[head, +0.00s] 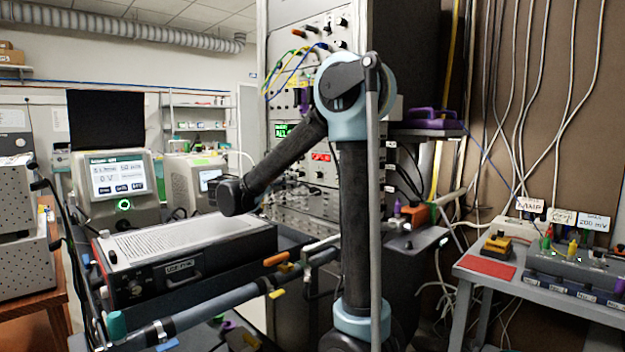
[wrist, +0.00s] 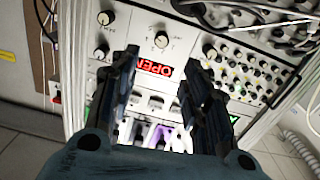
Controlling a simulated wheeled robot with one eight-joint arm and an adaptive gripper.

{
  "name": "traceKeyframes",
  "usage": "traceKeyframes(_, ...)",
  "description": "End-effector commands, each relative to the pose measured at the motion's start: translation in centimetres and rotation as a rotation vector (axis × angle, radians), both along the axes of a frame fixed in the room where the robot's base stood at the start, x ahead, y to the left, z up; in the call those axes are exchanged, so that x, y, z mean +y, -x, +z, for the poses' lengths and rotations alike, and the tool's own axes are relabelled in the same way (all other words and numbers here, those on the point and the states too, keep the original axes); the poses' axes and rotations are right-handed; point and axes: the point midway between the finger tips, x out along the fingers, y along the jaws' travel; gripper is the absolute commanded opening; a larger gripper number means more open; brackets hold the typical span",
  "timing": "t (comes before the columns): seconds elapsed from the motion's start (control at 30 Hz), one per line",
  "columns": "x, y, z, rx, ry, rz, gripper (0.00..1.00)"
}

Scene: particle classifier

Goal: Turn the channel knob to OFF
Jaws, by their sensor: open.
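The instrument rack (head: 300,120) stands at the middle of the head view, partly behind my arm. Two more knobs sit on the left, an upper knob (wrist: 106,18) and a lower knob (wrist: 101,52). I cannot read any label that tells which is the channel knob. My gripper (wrist: 160,72) is open and empty, its fingers spread either side of the display, apart from the knob. In the head view it is hard to make out.
A black-fronted box with a perforated top (head: 180,245) stands left of the rack. A screen instrument (head: 117,187) is behind it. A grey bench (head: 560,300) with small devices is at right. Cables hang on the rack and right wall (head: 560,100).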

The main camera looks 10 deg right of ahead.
Motion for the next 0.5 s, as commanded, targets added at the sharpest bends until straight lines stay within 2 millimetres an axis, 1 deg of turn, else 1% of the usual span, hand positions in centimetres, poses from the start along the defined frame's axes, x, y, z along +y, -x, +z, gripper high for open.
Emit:
traceKeyframes(0.27, -2.8, -2.4, 0.0, 0.0, -0.001, 0.009, 0.43)
traceKeyframes(0.5, -5.8, -4.6, 0.0, 0.0, -0.001, 0.009, 0.43)
